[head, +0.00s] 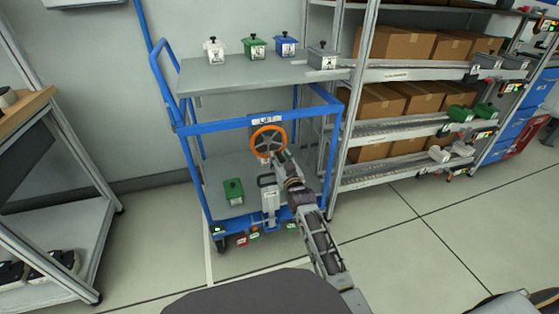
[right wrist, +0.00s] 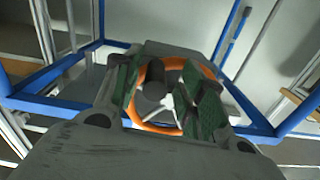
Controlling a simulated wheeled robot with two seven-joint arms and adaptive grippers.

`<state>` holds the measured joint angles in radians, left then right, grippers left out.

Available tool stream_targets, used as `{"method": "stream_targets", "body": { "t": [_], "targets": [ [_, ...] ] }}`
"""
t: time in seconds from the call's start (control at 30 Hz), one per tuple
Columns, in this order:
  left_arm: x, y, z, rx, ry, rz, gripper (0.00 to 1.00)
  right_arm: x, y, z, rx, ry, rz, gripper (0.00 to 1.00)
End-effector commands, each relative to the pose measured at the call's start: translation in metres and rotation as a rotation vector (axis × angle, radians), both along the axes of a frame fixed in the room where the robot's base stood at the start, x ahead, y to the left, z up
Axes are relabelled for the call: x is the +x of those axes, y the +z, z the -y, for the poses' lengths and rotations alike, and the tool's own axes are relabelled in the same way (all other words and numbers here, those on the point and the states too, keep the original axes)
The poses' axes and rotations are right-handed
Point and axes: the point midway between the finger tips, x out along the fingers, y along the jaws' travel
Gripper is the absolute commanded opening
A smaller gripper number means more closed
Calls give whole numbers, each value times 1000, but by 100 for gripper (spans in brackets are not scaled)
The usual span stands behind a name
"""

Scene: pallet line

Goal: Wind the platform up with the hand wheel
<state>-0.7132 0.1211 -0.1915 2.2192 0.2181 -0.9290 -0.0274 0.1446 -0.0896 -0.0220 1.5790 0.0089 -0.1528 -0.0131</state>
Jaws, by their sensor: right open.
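The orange hand wheel (head: 254,134) is on the front of the blue cart, below a "LIFT" label (head: 267,119). The grey platform (head: 225,82) is the cart's top deck. My right gripper (head: 278,155) is at the wheel's lower right edge in the head view. In the right wrist view the right gripper (right wrist: 165,95) is open, its green-padded fingers on either side of the wheel's middle. The orange rim (right wrist: 150,127) and pale spokes show between them, with a dark knob-like part (right wrist: 153,93). I cannot tell whether the fingers touch the wheel. My left gripper is out of view.
White (head: 214,51), green (head: 255,46), blue (head: 286,44) and grey (head: 322,57) containers stand on the platform. A green container (head: 233,191) is on the cart's lower deck. A rack with cardboard boxes (head: 408,43) stands to the right.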

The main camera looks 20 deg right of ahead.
Motion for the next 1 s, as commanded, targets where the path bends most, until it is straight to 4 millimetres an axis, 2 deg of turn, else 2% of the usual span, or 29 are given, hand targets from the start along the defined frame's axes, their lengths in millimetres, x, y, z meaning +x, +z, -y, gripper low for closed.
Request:
{"method": "stream_targets", "body": {
  "t": [0.37,1.0],
  "targets": [
    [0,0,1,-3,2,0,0,-10,-2,1,-1,-1,-3,41],
    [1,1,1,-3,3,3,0,-62,-1,2,0,0,-2,41]
  ]
}}
